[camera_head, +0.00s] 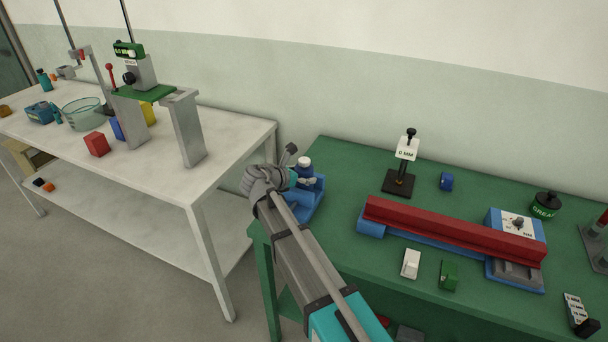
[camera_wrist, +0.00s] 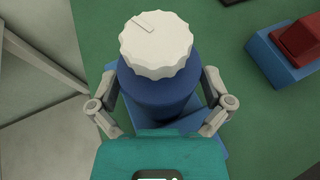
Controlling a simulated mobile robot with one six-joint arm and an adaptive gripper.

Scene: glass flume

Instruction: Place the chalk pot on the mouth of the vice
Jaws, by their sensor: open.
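The chalk pot (camera_head: 305,173) is blue with a white lid and stands upright at the left end of the green bench. In the wrist view, the pot (camera_wrist: 160,88) is large and its ridged white lid faces the camera. The blue vice (camera_head: 311,203) is at the pot, and part of it (camera_wrist: 214,141) shows below the pot in the wrist view. The pot appears to rest on top of the vice, but its base contact is hidden. My gripper (camera_head: 294,178) is open, its fingers (camera_wrist: 160,80) on either side of the pot.
A long red beam on a blue base (camera_head: 450,232) lies to the right on the green bench (camera_head: 345,165). A black stand (camera_head: 398,183), small blocks and a dark pot (camera_head: 545,204) are around it. A white table (camera_head: 245,130) stands to the left.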

